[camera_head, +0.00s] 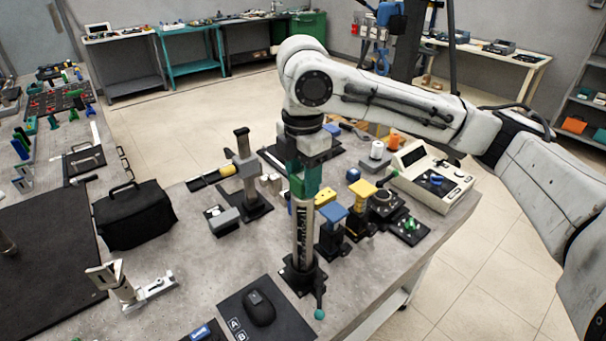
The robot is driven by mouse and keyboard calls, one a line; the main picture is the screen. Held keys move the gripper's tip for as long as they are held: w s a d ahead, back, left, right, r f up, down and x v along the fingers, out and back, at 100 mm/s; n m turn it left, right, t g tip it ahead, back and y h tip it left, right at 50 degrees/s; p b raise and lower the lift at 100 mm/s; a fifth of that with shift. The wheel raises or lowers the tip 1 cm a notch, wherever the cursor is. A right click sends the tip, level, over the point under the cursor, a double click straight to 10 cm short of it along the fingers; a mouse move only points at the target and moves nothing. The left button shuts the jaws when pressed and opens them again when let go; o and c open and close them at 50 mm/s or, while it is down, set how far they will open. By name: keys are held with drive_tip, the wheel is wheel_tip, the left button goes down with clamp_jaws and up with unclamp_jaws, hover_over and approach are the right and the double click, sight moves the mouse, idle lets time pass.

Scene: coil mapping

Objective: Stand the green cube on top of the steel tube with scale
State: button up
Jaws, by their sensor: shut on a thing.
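The steel tube with scale (303,235) stands upright in a black base near the table's front middle, its dark markings facing me. The green cube (306,183) is right at the tube's top end, in line with it. My gripper (304,172) points straight down above the tube and is shut on the green cube. The fingers partly cover the cube. From this one view I cannot tell whether the cube's underside touches the tube's rim or hangs just above it.
Close right of the tube stand a blue-topped block (334,213) and a yellow-topped block (362,189). Left is a post stand (246,170). A mouse (259,307) lies on a black mat in front. A cream instrument (431,178) stands at right. Bare table lies left of the tube.

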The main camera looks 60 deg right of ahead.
drive_tip(key=shift+f, duration=0.1)
drive_tip(key=o, duration=1.1)
wheel_tip(320, 180, up, 11)
drive_tip(key=shift+f, duration=0.1)
